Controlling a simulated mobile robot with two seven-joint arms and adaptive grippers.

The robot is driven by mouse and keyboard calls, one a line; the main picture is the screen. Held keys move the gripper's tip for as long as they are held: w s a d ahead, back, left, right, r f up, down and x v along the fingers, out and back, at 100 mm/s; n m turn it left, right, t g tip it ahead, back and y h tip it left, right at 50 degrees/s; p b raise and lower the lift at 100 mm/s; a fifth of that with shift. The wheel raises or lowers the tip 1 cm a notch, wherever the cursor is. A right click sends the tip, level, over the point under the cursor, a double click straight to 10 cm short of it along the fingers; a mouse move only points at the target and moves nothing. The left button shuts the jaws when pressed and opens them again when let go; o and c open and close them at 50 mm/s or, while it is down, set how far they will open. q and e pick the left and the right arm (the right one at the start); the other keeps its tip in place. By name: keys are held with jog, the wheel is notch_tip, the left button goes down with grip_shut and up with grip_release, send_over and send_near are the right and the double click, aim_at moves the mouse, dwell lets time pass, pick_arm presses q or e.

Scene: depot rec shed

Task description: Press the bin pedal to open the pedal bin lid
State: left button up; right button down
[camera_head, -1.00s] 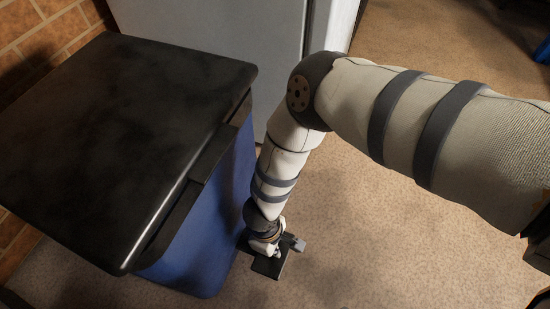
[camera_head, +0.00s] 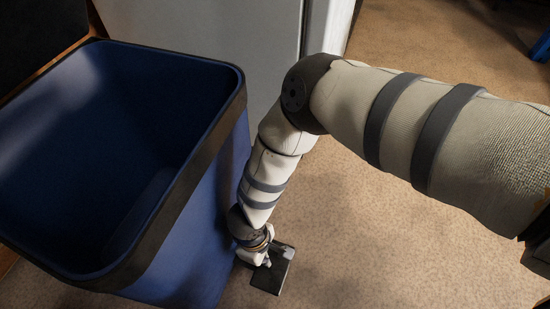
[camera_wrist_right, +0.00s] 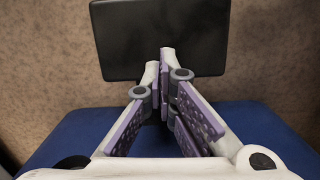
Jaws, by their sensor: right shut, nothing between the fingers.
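The blue pedal bin (camera_head: 203,240) stands at the left in the head view. Its black lid (camera_head: 40,32) is raised at the upper left, and the inside looks empty. The black pedal (camera_head: 272,272) sticks out low at the bin's front; in the right wrist view the pedal (camera_wrist_right: 160,35) is a dark plate beyond the fingertips. My right gripper (camera_wrist_right: 163,60) is shut and empty, with its fingertips over the pedal's near edge. In the head view the right gripper (camera_head: 262,259) is at the pedal, partly hidden by my wrist. I cannot tell exact contact. My left gripper is not in view.
A pale grey cabinet or fridge (camera_head: 220,45) stands behind the bin. A brick wall is at the far left, mostly covered by the lid. The speckled brown floor (camera_head: 400,250) to the right is clear. A small blue thing (camera_head: 542,47) is at the far right edge.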

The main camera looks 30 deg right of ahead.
jog(key=shift+a+r, duration=0.1)
jog(key=r, duration=0.7)
jog(key=shift+w+a, duration=0.15)
jog(key=shift+w, duration=0.2)
jog(key=shift+r, duration=0.25)
